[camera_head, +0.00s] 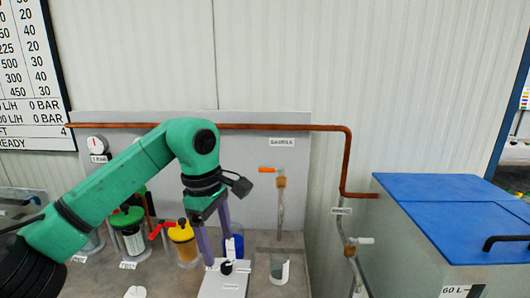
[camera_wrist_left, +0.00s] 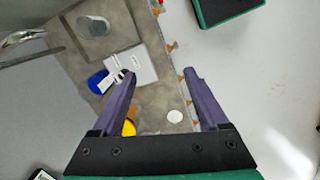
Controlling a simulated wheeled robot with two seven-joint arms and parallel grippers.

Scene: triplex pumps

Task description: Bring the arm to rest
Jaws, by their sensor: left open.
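My left arm (camera_head: 110,185) comes in from the left, bent at the elbow, green with black joints. My left gripper (camera_head: 217,258) points down over the bench, its two purple fingers apart. In the left wrist view the gripper (camera_wrist_left: 160,74) is open with nothing between its fingertips. A white plate (camera_head: 222,286) with a black knob lies below and close to the fingers. It also shows in the left wrist view (camera_wrist_left: 146,66), beside the left finger. Whether the fingers touch anything is unclear. My right gripper is in neither view.
A blue container (camera_head: 237,246) and a clear beaker (camera_head: 287,271) stand near the gripper. A yellow-topped vessel (camera_head: 184,248) and a green-topped filter (camera_head: 130,222) stand left. A copper pipe (camera_head: 300,128) crosses the back panel. A blue-lidded tank (camera_head: 440,190) stands right.

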